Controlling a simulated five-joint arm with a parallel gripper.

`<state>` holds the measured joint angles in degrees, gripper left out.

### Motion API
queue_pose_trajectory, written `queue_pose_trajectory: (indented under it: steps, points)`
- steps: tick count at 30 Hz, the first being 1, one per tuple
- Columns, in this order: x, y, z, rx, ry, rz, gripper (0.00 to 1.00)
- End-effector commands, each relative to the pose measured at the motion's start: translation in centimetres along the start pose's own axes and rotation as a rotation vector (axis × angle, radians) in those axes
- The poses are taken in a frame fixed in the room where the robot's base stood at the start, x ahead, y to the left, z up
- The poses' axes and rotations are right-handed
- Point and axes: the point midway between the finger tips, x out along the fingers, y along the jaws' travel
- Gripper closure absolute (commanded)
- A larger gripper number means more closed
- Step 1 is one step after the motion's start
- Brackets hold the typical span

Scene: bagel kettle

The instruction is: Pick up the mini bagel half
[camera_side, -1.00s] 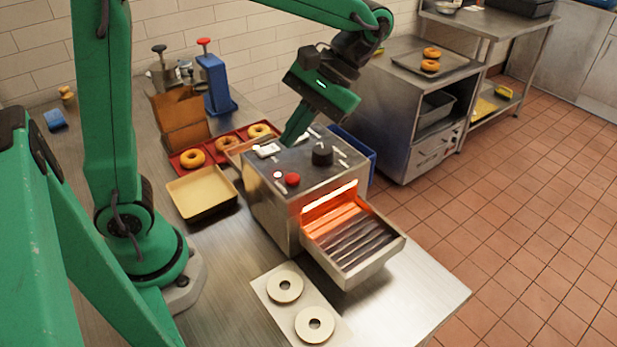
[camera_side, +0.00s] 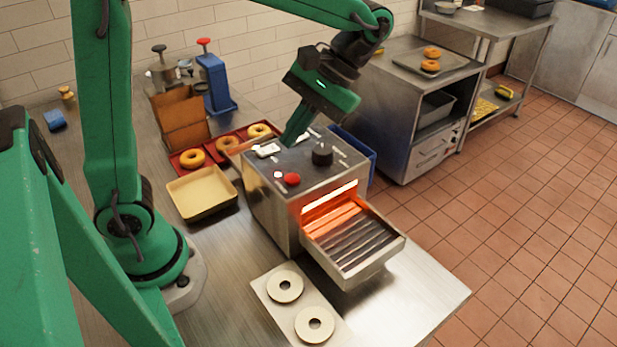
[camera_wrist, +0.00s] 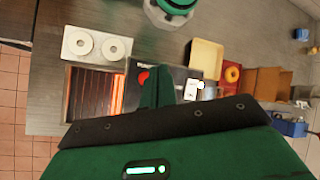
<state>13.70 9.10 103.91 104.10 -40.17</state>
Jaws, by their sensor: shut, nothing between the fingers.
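Two pale ring-shaped bagel halves lie flat on a white board at the front of the bench. One is the farther half (camera_side: 285,287), the other the nearer half (camera_side: 315,325). Both also show at upper left in the wrist view, a left half (camera_wrist: 78,43) and a right half (camera_wrist: 117,47). My gripper (camera_side: 290,138) is shut and empty, pointing down over the back of the steel toaster (camera_side: 270,195), well away from the halves. In the wrist view its fingers (camera_wrist: 157,85) are together over the toaster. Whether the tips touch the toaster top, I cannot tell.
The toaster's slotted tray (camera_side: 355,245) juts out beside the white board (camera_side: 262,291), its opening glowing orange. A cream tray (camera_side: 203,193) is left of the toaster. A red tray (camera_side: 180,166) with bagels, a brown box (camera_side: 182,120) and a blue press (camera_side: 214,85) stand behind.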

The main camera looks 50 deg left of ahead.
Motion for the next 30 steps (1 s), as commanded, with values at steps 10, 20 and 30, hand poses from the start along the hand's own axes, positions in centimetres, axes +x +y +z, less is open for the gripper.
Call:
queue_pose_trajectory:
  steps: [10, 20, 30]
  points:
    - [0.0, 0.0, 0.0, 0.000, 0.000, 0.000, 0.49]
    - [0.0, 0.0, 0.0, 0.000, 0.000, 0.000, 0.12]
    - [-1.1, -0.5, 0.5, 0.000, 0.003, 0.002, 0.12]
